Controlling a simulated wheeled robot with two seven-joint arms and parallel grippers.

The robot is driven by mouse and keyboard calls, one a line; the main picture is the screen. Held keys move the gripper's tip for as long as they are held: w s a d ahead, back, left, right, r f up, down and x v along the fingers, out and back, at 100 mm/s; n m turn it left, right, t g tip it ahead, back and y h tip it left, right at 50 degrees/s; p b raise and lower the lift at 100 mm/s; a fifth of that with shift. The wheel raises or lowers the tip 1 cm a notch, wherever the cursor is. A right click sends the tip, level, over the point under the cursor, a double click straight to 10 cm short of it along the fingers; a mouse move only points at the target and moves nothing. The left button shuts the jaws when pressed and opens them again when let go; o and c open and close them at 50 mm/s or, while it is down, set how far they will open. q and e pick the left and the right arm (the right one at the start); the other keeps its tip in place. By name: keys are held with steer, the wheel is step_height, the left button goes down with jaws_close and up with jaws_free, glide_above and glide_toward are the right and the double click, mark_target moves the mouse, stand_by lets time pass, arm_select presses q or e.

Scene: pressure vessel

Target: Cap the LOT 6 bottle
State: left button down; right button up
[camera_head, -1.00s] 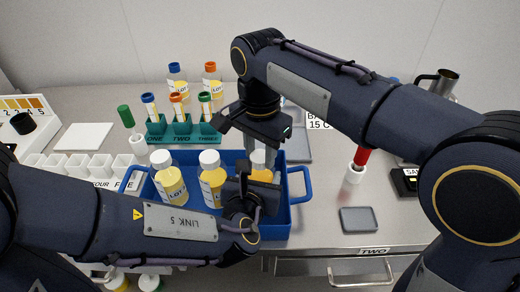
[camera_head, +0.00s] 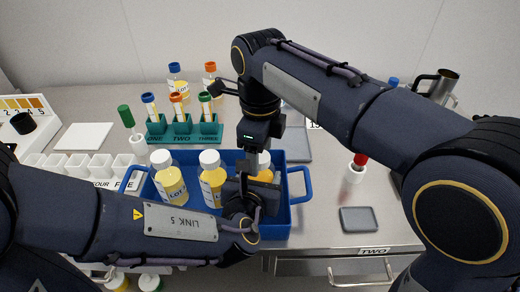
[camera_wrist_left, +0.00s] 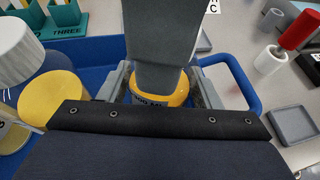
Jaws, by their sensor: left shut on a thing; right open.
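The blue tray (camera_head: 303,198) holds several yellow bottles. Two with white caps, a left one (camera_head: 173,192) marked LOT and a middle one (camera_head: 212,190), stand upright. A third bottle (camera_head: 265,174) stands at the tray's right; its label (camera_wrist_left: 155,104) is too small to read surely. My left gripper (camera_wrist_left: 160,92) is shut on this third bottle, with a finger on each side. My right gripper (camera_head: 250,163) points down at the bottle's top and is open. Its grey finger hides most of the top in the left wrist view, so I cannot tell whether a cap is on.
A green rack (camera_head: 184,132) with several tubes stands behind the tray. A red-topped tube (camera_head: 359,161) sits in a white holder at right. A grey dish (camera_head: 358,219) lies near the front edge. Both arms crowd the space over the tray.

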step_height(320, 180, up, 12)
stand_by(0.6)
arm_select(q)
steer(key=shift+c, duration=1.9)
jaws_free()
steer(key=p+v, duration=0.1)
steer(key=v, duration=0.7)
arm_select(e)
steer(key=shift+r, duration=0.6)
arm_select(q)
steer(key=shift+f, duration=0.15)
